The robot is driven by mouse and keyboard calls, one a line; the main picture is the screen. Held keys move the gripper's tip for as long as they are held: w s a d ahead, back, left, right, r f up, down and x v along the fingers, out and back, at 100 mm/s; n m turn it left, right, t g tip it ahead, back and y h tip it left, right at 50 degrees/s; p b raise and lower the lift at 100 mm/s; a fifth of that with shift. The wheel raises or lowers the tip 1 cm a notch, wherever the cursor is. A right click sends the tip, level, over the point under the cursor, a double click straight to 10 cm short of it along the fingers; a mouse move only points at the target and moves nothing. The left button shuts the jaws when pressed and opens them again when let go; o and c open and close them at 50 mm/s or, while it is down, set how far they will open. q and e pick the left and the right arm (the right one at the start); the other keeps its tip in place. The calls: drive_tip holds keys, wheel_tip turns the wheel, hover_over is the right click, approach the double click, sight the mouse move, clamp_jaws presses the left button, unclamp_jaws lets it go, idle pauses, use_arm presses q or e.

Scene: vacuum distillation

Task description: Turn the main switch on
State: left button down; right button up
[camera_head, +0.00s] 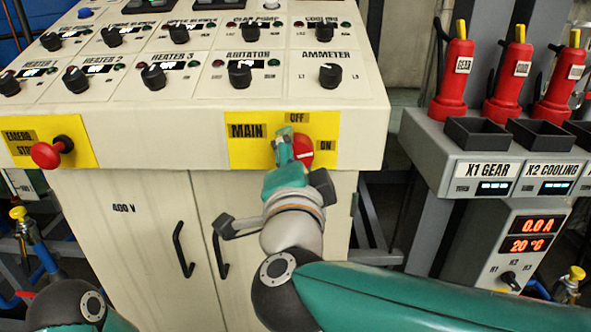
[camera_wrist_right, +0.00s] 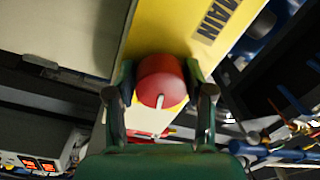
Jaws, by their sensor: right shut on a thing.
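The main switch (camera_head: 304,156) is a red round knob on a yellow plate (camera_head: 250,152) labelled MAIN, with OFF above the knob and ON to its right. It also shows in the right wrist view (camera_wrist_right: 160,75), where a white mark is visible on its face. In the head view the mark appears to point to the right, roughly toward the ON side. My right gripper (camera_head: 292,150) is shut on the knob, with one finger on each side in the wrist view, and partly covers it in the head view. My left gripper is out of view.
A red emergency stop button (camera_head: 46,155) sits left on the same panel edge. Black rotary knobs (camera_head: 240,74) cover the sloped panel above. Cabinet door handles (camera_head: 183,250) are below. A grey stand (camera_head: 430,150) with red tools (camera_head: 455,80) stands to the right.

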drive_tip(key=shift+f+m+b, duration=0.2)
drive_tip(key=shift+m+b, duration=0.6)
drive_tip(key=shift+m, duration=0.6)
drive_tip(key=o, duration=1.2)
drive_tip(key=shift+d, duration=0.15)
drive_tip(key=shift+c, duration=0.2)
drive_tip(key=shift+r, duration=0.1)
drive_tip(key=shift+r, duration=0.15)
